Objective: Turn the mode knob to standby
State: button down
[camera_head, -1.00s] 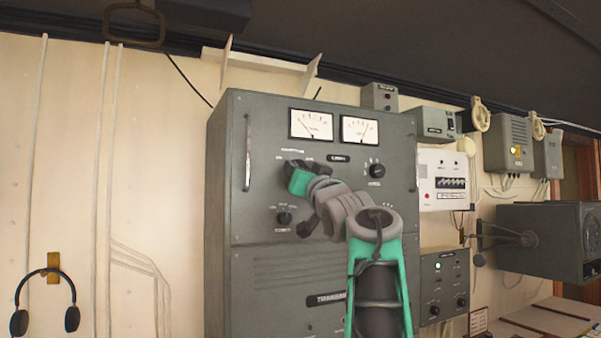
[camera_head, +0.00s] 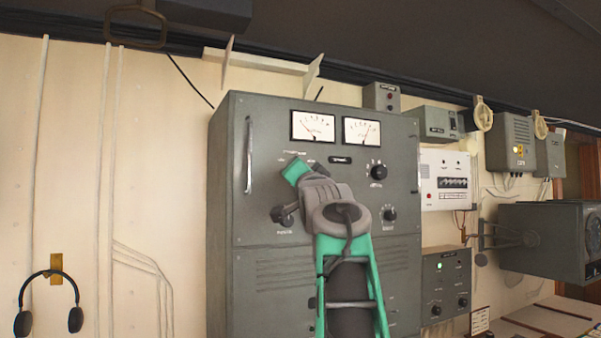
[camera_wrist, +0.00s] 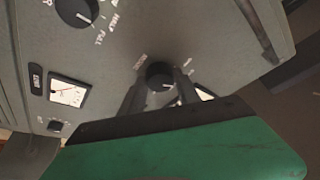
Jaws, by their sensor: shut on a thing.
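The mode knob is a round dark knob (camera_wrist: 160,75) with a pale pointer line, on the front of the grey transmitter cabinet (camera_head: 330,270). In the wrist view it sits between the two dark fingers of my gripper (camera_wrist: 161,92), which is shut on it. Small white labels stand around the knob, too blurred or covered to read, so I cannot tell its setting. In the head view my green gripper body (camera_head: 296,171) is against the panel below the left meter and hides the knob.
Two white-faced meters (camera_head: 313,127) are above my gripper. Other knobs are close by: one at upper right (camera_head: 378,172) and one at lower right (camera_head: 389,214). A vertical handle (camera_head: 249,155) is on the cabinet's left. Headphones (camera_head: 48,300) hang on the wall.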

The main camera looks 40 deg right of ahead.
jog(key=c, duration=0.9)
grip_release()
jog(key=b+v, duration=0.4)
jog(key=v, duration=0.3)
jog(key=shift+s+a+f, duration=0.1)
jog(key=shift+s+a, duration=0.1)
jog(key=shift+s, duration=0.15)
